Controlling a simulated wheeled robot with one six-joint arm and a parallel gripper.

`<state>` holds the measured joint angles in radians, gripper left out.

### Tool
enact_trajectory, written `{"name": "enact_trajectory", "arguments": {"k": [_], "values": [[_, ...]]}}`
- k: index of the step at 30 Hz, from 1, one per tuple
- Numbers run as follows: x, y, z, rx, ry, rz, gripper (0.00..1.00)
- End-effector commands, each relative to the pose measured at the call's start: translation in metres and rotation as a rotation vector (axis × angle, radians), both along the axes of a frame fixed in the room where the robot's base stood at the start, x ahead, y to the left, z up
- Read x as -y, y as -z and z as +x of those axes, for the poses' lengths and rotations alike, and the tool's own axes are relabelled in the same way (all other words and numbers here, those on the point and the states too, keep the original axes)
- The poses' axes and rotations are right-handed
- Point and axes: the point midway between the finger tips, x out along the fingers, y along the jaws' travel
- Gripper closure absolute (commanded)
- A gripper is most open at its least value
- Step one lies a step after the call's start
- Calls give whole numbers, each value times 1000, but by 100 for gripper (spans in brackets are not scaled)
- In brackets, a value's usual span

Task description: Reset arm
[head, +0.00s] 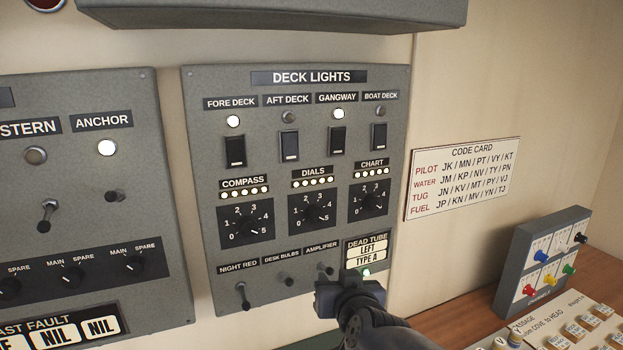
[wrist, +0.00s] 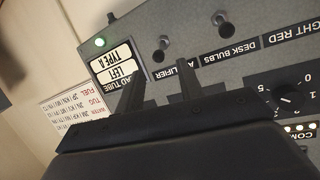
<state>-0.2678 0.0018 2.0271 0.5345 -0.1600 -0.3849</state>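My gripper (head: 345,288) is in front of the lower right corner of the grey DECK LIGHTS panel (head: 200,165), just below the AMPLIFIER toggle (head: 325,268). In the wrist view the two dark fingers of my gripper (wrist: 160,65) stand apart with nothing held between them. The AMPLIFIER toggle (wrist: 160,48) shows just past the fingertips; I cannot tell how far off it is. My arm (head: 375,325) comes in from the bottom and hides the panel's lower right edge.
A lit green lamp (head: 366,272) sits under the DEAD TUBE label (head: 367,252). The ANCHOR panel (head: 75,180) is at left. A code card (head: 463,178) hangs at right. A box with coloured knobs (head: 543,262) stands on the wooden desk (head: 445,322).

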Motion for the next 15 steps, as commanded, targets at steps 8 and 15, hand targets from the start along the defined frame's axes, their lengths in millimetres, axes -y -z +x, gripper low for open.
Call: {"name": "enact_trajectory", "arguments": {"k": [8, 15], "values": [[-7, 15, 39, -1, 1, -1, 64], [-10, 20, 58, -1, 1, 0, 64]]}}
